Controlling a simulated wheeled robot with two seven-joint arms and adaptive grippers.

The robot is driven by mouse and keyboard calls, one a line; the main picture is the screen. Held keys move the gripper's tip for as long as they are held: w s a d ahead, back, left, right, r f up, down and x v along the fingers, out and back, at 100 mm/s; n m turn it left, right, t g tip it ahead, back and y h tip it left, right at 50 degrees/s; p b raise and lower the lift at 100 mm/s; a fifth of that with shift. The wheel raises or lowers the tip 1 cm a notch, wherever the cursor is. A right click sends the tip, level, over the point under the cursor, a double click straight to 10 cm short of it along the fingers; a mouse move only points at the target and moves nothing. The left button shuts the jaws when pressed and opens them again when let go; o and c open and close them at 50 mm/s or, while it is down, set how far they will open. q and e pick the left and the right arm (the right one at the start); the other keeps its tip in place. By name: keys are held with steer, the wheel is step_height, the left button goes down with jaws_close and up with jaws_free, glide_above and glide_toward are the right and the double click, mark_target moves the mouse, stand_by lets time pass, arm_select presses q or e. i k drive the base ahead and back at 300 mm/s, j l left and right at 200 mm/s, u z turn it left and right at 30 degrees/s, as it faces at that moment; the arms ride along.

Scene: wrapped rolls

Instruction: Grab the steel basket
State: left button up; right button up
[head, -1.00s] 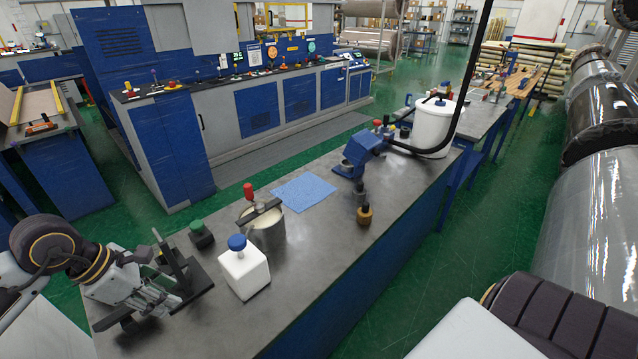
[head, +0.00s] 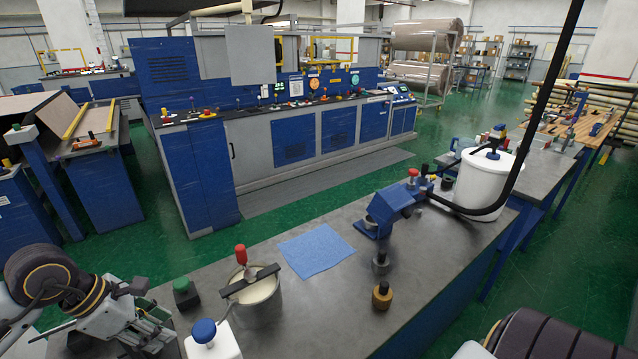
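A steel container (head: 262,306), which I take to be the steel basket, stands upright on the grey workbench (head: 330,300). A dark bar with a red knob (head: 240,254) lies across its rim, and its inside looks pale. My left gripper (head: 125,342) is at the lower left, to the left of the container and apart from it. Its dark fingers look spread and empty; the lower part is cut off by the picture edge. My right gripper is out of view.
A white bottle with a blue cap (head: 204,331) and a green-topped block (head: 186,293) stand between my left gripper and the container. A blue cloth (head: 316,250), a blue clamp device (head: 394,206), a brass-coloured piece (head: 382,296) and a white tank (head: 483,182) lie further right.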

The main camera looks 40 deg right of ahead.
mark_target(380, 265)
steer(key=l+z, duration=0.1)
steer(key=l, duration=0.55)
steer(key=i+l+z, duration=0.1)
steer(key=l, duration=1.2)
steer(key=i+l+z, duration=0.15)
steer(key=l, duration=0.5)
